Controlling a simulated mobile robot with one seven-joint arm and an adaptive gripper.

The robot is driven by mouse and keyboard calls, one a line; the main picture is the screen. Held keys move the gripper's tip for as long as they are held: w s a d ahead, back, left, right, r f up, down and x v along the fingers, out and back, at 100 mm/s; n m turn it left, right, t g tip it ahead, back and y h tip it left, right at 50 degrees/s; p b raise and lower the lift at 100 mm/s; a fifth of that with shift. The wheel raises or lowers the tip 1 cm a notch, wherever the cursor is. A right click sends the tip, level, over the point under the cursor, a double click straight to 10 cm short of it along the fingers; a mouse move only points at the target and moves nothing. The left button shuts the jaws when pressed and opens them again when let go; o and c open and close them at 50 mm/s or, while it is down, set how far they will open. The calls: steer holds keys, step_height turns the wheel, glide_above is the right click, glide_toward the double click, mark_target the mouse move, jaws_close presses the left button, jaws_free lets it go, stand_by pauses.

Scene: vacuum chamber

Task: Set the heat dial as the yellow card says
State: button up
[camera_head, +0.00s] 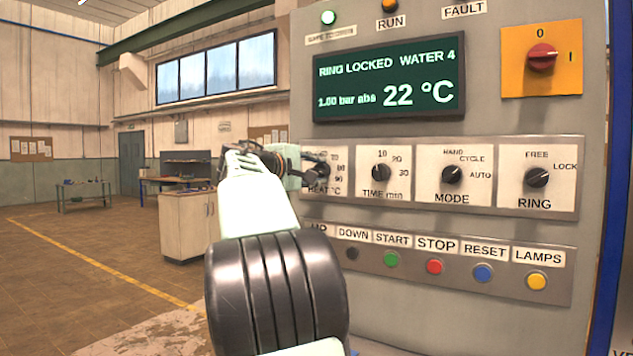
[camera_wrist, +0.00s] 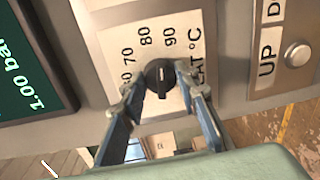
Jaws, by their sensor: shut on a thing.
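The heat dial (camera_wrist: 160,77) is a round black knob on a white plate with the numbers 70, 80 and 90 readable around it. Its pointer mark is small, and I cannot tell surely which number it faces. My gripper (camera_wrist: 161,92) has a finger on either side of the knob and is shut on it. In the head view the dial (camera_head: 320,170) is partly hidden behind my gripper (camera_head: 308,172), at the left end of the dial row. No yellow card with a setting shows in either view.
To the right are the time (camera_head: 381,172), mode (camera_head: 452,174) and ring (camera_head: 537,177) dials. A button row (camera_head: 435,267) lies below. The display (camera_head: 390,80) above reads ring locked, water 4, 1.00 bar and 22 °C. A red switch (camera_head: 541,57) sits upper right.

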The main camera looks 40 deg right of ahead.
steer(key=shift+m+b, duration=1.4)
steer(key=shift+m, duration=0.6)
steer(key=o, duration=1.1)
steer(key=shift+o, duration=0.2)
steer(key=shift+a, duration=0.1)
steer(key=v, duration=1.2)
steer(key=shift+s, duration=0.2)
